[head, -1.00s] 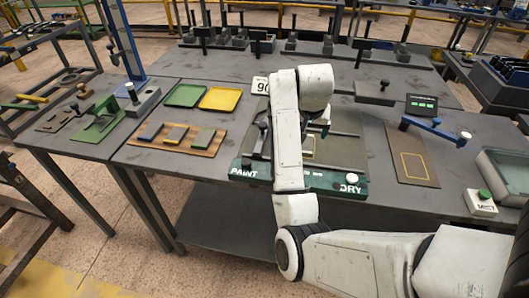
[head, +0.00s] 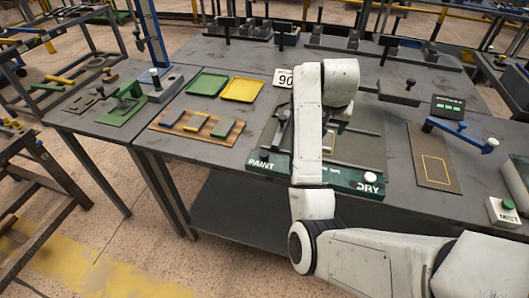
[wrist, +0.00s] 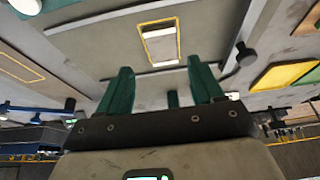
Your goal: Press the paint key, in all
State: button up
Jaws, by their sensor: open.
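A green strip (head: 270,169) runs along the front of a grey station on the table, marked PAINT at its left end and DRY at its right. A round white key (head: 370,177) sits above DRY; a white-topped key also shows at the upper left edge of the wrist view (wrist: 25,5). My arm hides the gripper in the head view.
Left of the station are a wooden rack of coloured plates (head: 183,128), a green tray (head: 208,83) and a yellow tray (head: 242,89). Right are a yellow-outlined board (head: 420,172), a blue lever (head: 460,131) and a white box with a green button (head: 503,211).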

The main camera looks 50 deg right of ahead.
grip_shut()
dwell(0.4)
dwell(0.9)
